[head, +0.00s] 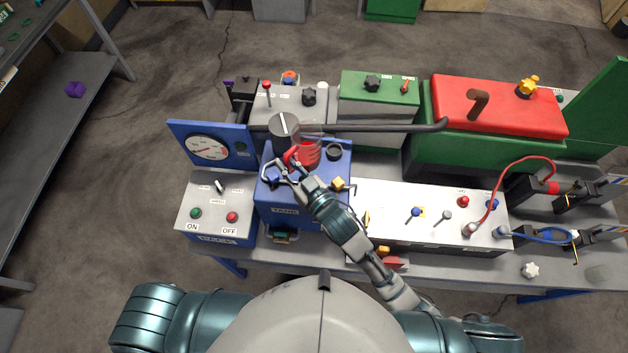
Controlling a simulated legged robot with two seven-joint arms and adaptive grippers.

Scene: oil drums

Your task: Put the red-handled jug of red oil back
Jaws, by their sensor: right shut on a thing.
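The red-handled jug of red oil (309,152) is at the top of the blue box marked TANK (285,212), just below a dark grey round cap with a white line (284,126). Its red handle is on its left side. My right gripper (288,168) is shut on the jug at this handle, its fingers partly hiding it. I cannot tell whether the jug touches the box. My left gripper is out of the picture.
A black ring (334,152) is on the tank's top, right of the jug. A long dark bar (385,128) runs behind it. Left are a blue gauge panel (179,131) and an ON/OFF box (217,205). A white switch panel (430,219) and green box with red lid (500,104) are right.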

